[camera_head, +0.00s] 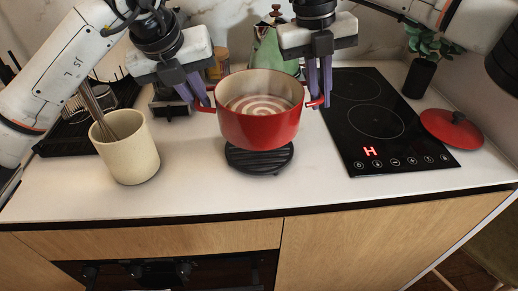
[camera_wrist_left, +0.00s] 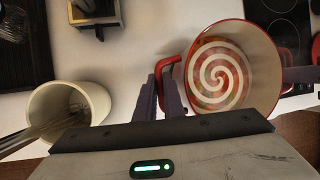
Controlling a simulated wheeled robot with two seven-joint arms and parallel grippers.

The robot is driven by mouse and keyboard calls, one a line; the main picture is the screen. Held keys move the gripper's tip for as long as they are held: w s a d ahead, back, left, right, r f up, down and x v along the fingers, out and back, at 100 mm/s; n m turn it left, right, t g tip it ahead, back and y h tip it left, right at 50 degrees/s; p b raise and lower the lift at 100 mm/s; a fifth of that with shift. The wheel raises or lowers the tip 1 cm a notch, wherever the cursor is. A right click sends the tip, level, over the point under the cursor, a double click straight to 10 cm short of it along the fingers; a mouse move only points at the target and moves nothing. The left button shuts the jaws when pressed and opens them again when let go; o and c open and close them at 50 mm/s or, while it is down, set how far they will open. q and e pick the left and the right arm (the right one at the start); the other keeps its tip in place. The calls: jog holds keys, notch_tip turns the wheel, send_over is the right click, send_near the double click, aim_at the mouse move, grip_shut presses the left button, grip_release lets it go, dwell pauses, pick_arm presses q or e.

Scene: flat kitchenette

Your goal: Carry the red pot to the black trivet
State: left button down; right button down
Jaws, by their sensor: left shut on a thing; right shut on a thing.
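The red pot (camera_head: 258,127) is in the middle of the head view, with a red and cream swirl inside. It appears to be above the round black trivet (camera_head: 259,160), whose ribbed front part shows below it; the pot hides the rest. I cannot tell whether they touch. My left gripper (camera_head: 203,103) is shut on the pot's left handle. My right gripper (camera_head: 318,100) is shut on the right handle. In the left wrist view, the left gripper (camera_wrist_left: 170,100) is at the left handle and the pot (camera_wrist_left: 232,68) looks upright. The trivet is hidden there.
A cream crock (camera_head: 129,150) with a whisk stands at left, before a black dish rack (camera_head: 75,128). A black hob (camera_head: 378,125) with a lit display is at right, with a red lid (camera_head: 452,129) on its right edge. The counter in front is clear.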

pick_arm(q)
jog(key=shift+s+f+b, duration=0.1)
jog(key=shift+f+b, duration=0.25)
jog(key=shift+f, duration=0.3)
pick_arm(e)
jog(key=shift+d+f, duration=0.1)
jog(key=shift+f, duration=0.55)
pick_arm(q)
jog(key=shift+r, duration=0.1)
pick_arm(e)
jog(key=shift+r, duration=0.1)
